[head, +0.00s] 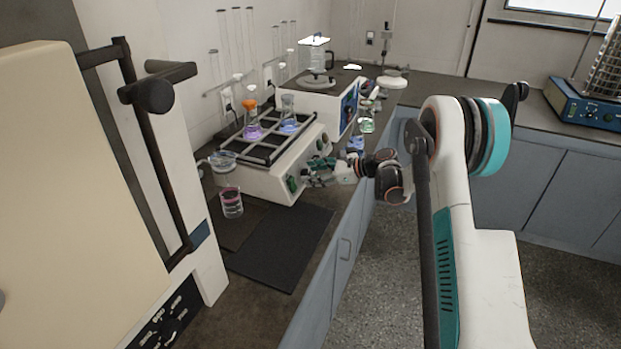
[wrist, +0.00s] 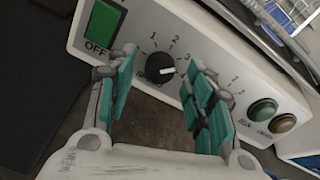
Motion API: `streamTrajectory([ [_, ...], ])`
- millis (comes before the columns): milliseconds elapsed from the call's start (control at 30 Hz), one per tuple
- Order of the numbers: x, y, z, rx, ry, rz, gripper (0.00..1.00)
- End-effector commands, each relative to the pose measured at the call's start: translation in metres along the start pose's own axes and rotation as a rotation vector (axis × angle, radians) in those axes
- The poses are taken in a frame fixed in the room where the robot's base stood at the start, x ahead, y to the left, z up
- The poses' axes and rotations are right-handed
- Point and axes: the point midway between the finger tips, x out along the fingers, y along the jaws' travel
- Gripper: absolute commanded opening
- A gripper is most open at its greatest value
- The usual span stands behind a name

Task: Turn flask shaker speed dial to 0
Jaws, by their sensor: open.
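The flask shaker (head: 264,186) is a white box with a black rack on top that holds flasks with coloured liquid. Its front panel fills much of the wrist view (wrist: 220,62). The black speed dial (wrist: 160,67) has a white pointer mark directed to the right in that view, with printed numbers around it. My gripper (wrist: 162,62) is open, with one teal-padded finger on each side of the dial. I cannot tell whether either finger touches it. The right finger hides part of the scale. In the head view my gripper (head: 316,172) is at the shaker's front, and the dial is hidden.
A green OFF switch (wrist: 105,26) is left of the dial, and green (wrist: 262,109) and brown (wrist: 282,123) buttons are right of it. A beaker (head: 231,203) and dark mat (head: 275,247) lie before the shaker. A white device (head: 312,103) with a blue panel stands behind.

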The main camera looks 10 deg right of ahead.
Motion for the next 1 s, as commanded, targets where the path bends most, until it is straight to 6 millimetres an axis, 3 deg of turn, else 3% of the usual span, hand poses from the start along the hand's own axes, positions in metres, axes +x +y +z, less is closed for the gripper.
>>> streamTrajectory([
  [133,0.0120,0.0006,-0.0001,-0.001,0.000,0.001,0.48],
  [467,0.0144,0.0000,0.0006,-0.001,0.000,0.000,0.48],
  [667,0.0143,0.0001,0.0005,-0.001,0.000,0.000,0.05],
  [1000,0.0143,0.0002,0.0005,-0.022,0.001,0.000,0.03],
])
